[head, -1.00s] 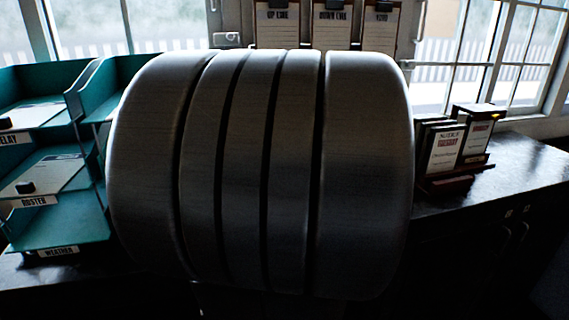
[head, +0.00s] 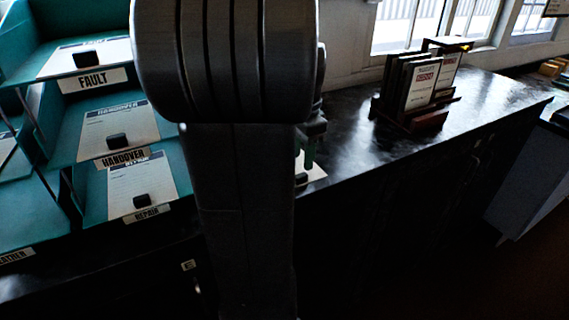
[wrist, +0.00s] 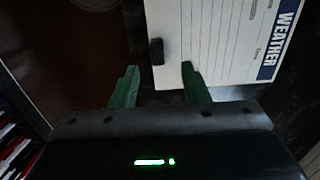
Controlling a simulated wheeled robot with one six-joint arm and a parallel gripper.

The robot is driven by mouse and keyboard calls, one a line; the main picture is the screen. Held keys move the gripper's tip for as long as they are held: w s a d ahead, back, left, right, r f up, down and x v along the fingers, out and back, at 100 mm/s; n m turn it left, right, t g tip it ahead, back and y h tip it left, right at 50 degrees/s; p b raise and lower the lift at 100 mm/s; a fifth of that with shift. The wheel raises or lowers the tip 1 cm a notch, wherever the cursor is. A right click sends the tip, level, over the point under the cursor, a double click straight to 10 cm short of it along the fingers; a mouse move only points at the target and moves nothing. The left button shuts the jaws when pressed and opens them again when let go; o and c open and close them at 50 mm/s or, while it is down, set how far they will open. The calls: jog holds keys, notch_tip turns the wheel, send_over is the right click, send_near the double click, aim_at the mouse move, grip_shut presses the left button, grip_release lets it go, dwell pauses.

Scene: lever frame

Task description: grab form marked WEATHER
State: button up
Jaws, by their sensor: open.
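The form marked WEATHER (wrist: 220,45) lies flat on the dark counter, at the upper right of the wrist view, its blue title band on the right. A small black grip block (wrist: 157,51) sits at its left edge. My gripper (wrist: 159,68) is open and empty, with the block just beyond and between its green fingertips in the picture. In the head view my gripper (head: 309,158) is at the counter's front edge, partly hidden behind my arm. A white corner of paper (head: 314,170) with a dark block shows below it; its title is hidden.
Teal trays at left hold forms labelled FAULT (head: 85,57), HANDOVER (head: 120,118) and REPAIR (head: 142,180). The lower left tray (head: 25,215), labelled with a cut-off "EATHER", looks empty. A card rack (head: 425,90) stands on the counter (head: 365,140), right of my gripper.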

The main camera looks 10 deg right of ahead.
jog(key=shift+s+f+p, duration=0.2)
jog(key=shift+f+p, duration=0.15)
jog(key=shift+f, duration=2.35)
grip_shut()
